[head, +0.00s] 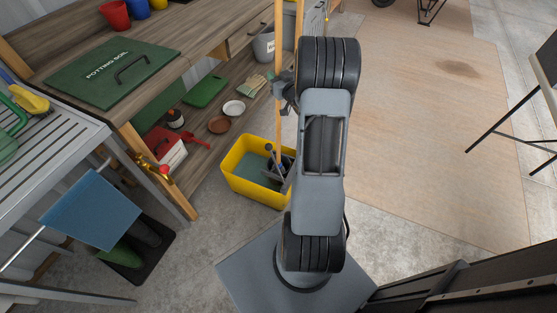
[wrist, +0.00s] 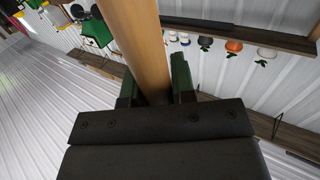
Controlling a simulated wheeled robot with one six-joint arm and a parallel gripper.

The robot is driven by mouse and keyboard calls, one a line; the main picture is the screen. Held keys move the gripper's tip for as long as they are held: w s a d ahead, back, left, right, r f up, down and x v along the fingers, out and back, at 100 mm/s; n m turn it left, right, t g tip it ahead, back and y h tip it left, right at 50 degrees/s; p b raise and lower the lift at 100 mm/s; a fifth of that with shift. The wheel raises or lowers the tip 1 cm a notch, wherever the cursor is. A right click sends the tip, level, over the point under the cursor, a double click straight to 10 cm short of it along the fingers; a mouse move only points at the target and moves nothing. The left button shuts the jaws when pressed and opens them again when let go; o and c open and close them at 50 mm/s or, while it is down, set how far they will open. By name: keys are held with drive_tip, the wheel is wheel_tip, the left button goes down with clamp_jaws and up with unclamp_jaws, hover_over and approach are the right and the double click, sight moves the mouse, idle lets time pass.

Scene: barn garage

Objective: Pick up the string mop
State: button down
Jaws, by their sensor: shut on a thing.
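The string mop's long wooden handle (head: 278,45) stands nearly upright, with its lower end going down toward the yellow bucket (head: 238,178). In the wrist view the pale wooden handle (wrist: 139,40) runs between the fingers. My gripper (head: 282,92) is shut on the handle, partly hidden behind my arm. In the wrist view my gripper (wrist: 155,86) has its green-sided fingers on either side of the wood. Grey parts show inside the bucket, but the mop's strings cannot be made out clearly.
A wooden workbench (head: 200,35) with a lower shelf is at the left, close to the handle. A slatted table (head: 45,150) with a hanging blue cloth (head: 95,208) stands at the lower left. The floor (head: 420,120) at the right is mostly clear.

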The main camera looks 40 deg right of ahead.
sight(281, 26)
drive_tip(key=shift+r, duration=0.15)
wheel_tip(281, 26, up, 18)
drive_tip(key=p, duration=0.2)
drive_tip(key=shift+p, duration=0.4)
idle(0.4)
drive_tip(key=c, duration=1.6)
unclamp_jaws()
clamp_jaws()
